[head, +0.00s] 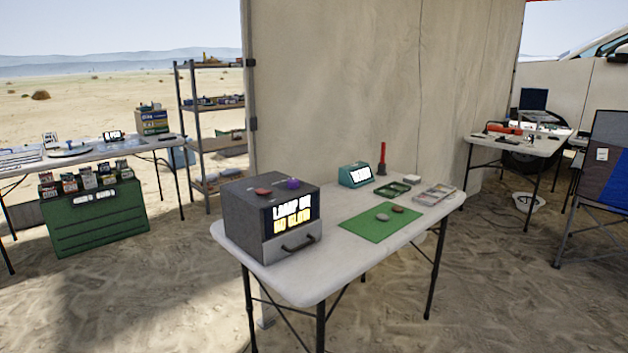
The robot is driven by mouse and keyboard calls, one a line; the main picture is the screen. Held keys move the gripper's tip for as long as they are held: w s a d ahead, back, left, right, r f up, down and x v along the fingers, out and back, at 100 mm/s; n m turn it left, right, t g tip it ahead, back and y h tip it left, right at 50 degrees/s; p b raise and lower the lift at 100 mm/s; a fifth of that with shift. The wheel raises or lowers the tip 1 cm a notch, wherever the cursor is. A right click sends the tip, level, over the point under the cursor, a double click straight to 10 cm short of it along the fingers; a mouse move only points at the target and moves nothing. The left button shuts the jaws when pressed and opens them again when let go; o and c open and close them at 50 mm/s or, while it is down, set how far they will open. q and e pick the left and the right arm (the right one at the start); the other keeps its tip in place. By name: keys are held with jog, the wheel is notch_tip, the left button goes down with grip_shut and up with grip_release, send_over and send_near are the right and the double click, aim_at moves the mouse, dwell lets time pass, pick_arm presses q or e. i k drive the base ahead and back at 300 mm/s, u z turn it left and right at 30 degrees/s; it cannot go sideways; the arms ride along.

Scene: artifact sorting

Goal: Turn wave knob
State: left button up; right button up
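A dark grey box (243,222) stands on the left end of the near white folding table (335,265). Its front has a lit display (292,214) with white and yellow letters, and a lighter drawer-like panel with a black handle (298,243). A small purple knob-like piece (293,183) and a flat reddish piece (263,191) are on top of the box. No label for a wave knob is readable, so I cannot tell which piece it is. Neither of my grippers is in view.
A green mat (367,228) with two stones, a teal display box (355,175), a green tray (392,189) and a red upright tool (382,160) are on the table. A canvas wall (380,80) stands behind. Sand in front is clear.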

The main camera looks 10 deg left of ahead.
aim_at(292, 183)
jog(key=z, duration=0.5)
jog(key=i, duration=0.5)
jog(key=z, duration=0.25)
